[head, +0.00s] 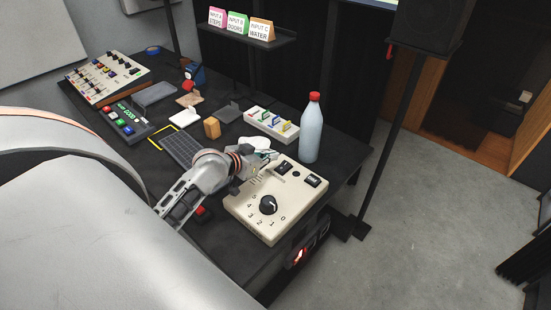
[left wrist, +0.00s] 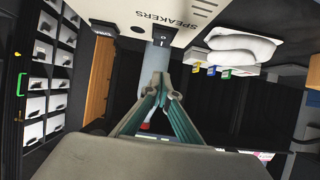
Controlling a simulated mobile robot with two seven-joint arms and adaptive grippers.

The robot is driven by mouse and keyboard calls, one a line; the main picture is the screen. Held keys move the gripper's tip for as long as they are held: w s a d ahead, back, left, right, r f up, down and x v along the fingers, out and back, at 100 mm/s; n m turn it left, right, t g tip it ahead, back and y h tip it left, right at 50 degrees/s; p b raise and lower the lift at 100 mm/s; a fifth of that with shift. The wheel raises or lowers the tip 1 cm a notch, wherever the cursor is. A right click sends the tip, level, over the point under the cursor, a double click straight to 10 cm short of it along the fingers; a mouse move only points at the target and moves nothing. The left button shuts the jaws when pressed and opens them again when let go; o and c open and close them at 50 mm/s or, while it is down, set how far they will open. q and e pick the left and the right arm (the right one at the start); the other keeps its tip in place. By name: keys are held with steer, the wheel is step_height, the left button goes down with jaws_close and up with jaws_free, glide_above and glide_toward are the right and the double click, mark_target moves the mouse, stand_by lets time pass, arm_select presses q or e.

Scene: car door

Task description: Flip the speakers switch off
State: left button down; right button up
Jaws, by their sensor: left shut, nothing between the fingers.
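The cream control box (head: 248,212) with a black knob (head: 268,205) stands at the front of the black table. Two black switches sit on its far edge: one nearer my gripper (head: 283,168) and one to its right (head: 313,181). In the left wrist view the word SPEAKERS, upside down, stands beside one black switch (left wrist: 161,34); the other switch (left wrist: 103,29) is to the left. My left gripper (head: 264,163) is shut and empty, close to the box's far left edge. Its fingertips (left wrist: 165,92) show apart from the switch. My right gripper is not in view.
A bottle with a red cap (head: 311,135) stands just behind the box. White soft objects (left wrist: 240,48) lie beside the box.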

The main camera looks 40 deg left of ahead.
arm_select(q)
steer(key=s+r, duration=0.1)
steer(key=s, duration=0.6)
steer(key=shift+a+r, duration=0.3)
steer(key=shift+r, duration=0.1)
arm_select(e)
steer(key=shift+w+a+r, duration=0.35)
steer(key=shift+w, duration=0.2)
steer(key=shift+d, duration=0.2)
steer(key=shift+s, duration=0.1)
